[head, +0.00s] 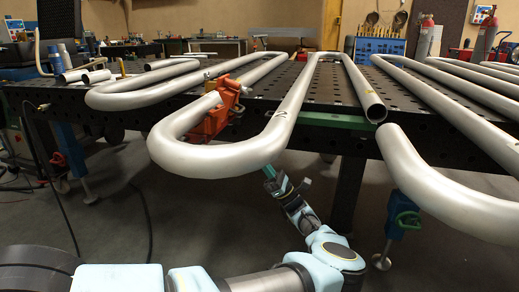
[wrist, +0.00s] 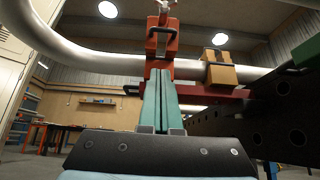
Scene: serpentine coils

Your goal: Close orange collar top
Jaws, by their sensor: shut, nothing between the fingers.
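The orange collar (head: 215,118) is an orange-red clamp at the table's front edge, around the left serpentine pipe (head: 205,160). In the wrist view the orange-red collar (wrist: 160,48) stands straight ahead, with a dark handle on its front and part of it above the pipe. Whether its top is open or closed is unclear. My gripper (head: 268,170) is below the front pipe bend, to the right of and lower than the collar. Its teal fingers (wrist: 158,75) are together, pointing at the collar's lower part with nothing between them. I cannot tell whether they touch it.
The dark perforated table (head: 330,88) carries several bent pipes. An open pipe end (head: 376,112) and a blue-green clamp (head: 402,213) are to the right. Floor in front is partly clear.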

